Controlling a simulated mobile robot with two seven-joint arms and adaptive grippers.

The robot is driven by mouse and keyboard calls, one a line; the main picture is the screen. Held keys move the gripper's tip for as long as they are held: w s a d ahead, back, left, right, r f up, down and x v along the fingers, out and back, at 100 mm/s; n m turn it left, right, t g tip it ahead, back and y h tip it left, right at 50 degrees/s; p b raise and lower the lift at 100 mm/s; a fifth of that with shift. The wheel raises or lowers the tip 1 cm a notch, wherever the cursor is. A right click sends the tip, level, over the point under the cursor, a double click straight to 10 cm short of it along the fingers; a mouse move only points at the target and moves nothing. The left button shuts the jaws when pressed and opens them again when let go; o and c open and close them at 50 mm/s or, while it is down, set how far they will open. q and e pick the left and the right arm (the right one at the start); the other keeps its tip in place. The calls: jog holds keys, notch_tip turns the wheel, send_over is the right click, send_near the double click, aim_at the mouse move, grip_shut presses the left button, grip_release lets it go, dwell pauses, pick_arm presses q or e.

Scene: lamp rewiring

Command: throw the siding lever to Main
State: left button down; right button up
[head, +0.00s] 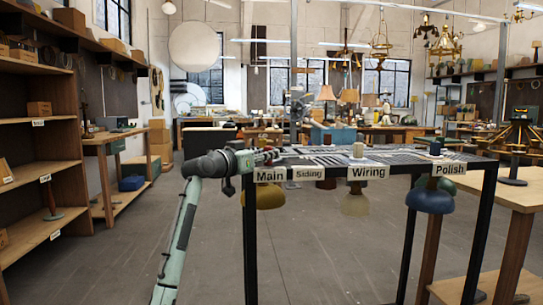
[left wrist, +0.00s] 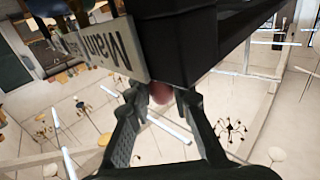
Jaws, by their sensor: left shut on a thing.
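The track stand (head: 335,158) has a dark frame and striped top. Its front edge carries signs reading Main (head: 270,175), Siding (head: 308,174), Wiring (head: 368,172) and Polish (head: 449,169). My left gripper (head: 266,157) is at the stand's left end, just above the Main sign. In the left wrist view, the fingers of my left gripper (left wrist: 161,100) are closed around a small reddish round knob (left wrist: 160,92), which looks like the siding lever's end. The knob sits beside the Main sign (left wrist: 105,45). The rest of the lever is hidden, so its tilt cannot be told. My right gripper is out of view.
A wooden table (head: 520,190) stands close at the right, and shelves (head: 45,175) line the left. The floor between shelves and stand is clear.

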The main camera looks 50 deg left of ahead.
pick_arm(q)
jog(key=shift+f, duration=0.1)
jog(key=c, duration=1.3)
grip_release()
jog(key=shift+a, duration=0.1)
jog(key=shift+s, duration=0.2)
jog(key=v, duration=1.1)
jog(key=shift+s, duration=0.35)
